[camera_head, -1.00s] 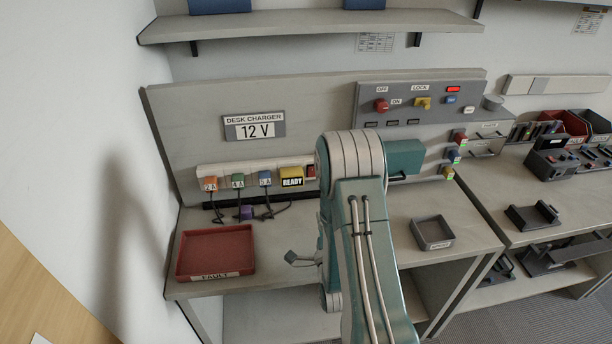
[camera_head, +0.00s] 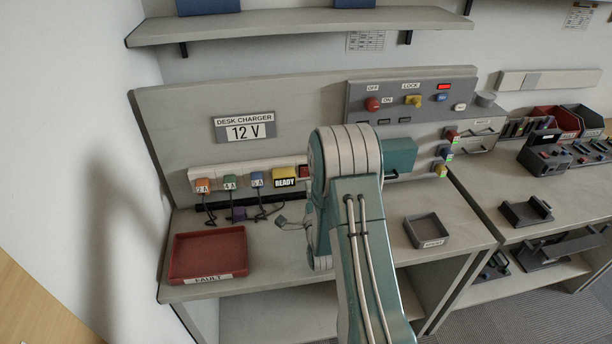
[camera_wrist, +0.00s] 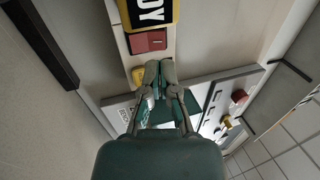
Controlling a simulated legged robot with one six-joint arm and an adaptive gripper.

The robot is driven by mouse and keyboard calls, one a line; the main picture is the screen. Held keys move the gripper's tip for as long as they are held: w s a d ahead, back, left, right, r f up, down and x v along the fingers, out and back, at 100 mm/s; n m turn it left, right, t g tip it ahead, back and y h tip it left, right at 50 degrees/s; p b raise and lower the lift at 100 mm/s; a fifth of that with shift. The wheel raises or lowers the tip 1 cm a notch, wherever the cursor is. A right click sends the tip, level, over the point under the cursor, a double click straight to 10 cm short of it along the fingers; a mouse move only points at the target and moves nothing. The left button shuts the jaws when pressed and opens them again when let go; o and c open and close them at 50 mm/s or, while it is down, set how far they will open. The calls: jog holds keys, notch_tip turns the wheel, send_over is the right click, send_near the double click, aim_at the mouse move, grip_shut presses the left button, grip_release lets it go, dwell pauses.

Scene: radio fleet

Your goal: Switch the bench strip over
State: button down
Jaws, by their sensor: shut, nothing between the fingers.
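The white bench strip (camera_head: 240,176) runs along the back panel with orange 2 A, green 4 A and blue 5 A plugs.
A red FAULT tray (camera_head: 208,256) stands at bench left, a small grey tray (camera_head: 427,231) at right. The control panel (camera_head: 411,104) has red and yellow knobs. A dark bar and hanging cables run under the strip. A shelf (camera_head: 300,27) is above.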

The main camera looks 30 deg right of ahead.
aim_at(304, 169)
jog(key=shift+x, duration=2.1)
jog(key=shift+a, duration=0.1)
jog(key=shift+w+r, duration=0.15)
jog(key=shift+w, duration=0.1)
